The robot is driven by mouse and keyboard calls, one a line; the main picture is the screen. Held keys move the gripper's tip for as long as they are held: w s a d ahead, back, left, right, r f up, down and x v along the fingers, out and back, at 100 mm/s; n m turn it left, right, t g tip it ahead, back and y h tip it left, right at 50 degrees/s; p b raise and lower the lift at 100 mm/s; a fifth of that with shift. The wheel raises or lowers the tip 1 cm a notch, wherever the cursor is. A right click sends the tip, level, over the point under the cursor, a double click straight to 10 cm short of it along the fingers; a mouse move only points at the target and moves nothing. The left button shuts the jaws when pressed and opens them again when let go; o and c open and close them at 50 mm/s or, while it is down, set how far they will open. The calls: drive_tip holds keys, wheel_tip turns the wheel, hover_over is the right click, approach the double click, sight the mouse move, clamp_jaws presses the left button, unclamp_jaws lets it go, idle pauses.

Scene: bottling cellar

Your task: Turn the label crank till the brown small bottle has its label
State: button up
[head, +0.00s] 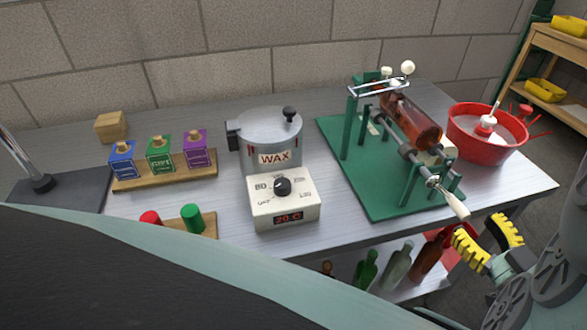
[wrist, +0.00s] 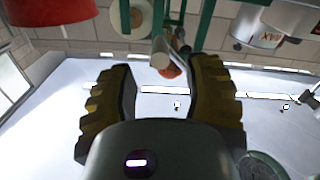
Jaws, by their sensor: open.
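The label machine has a green base (head: 385,190) and stands at the right of the table. The brown bottle (head: 413,122) lies on its side in it, its glass bare on the side facing the head camera. The crank has a pale wooden handle (head: 452,202) that sticks out past the table's front edge. My gripper (head: 487,238) is open and empty, just right of and below the handle, apart from it. In the wrist view the handle's end (wrist: 161,58) shows beyond the gap between my yellow fingers (wrist: 160,85).
A red bowl (head: 478,150) stands right of the machine. A wax pot (head: 268,135) with a dial box (head: 285,205) stands left of it. Farther left are stamp blocks on a wooden rack (head: 165,182). Several bottles (head: 398,262) stand on the shelf below, near my gripper.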

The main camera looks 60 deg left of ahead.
sight(463, 207)
drive_tip(key=x, duration=0.5)
clamp_jaws()
idle(0.5)
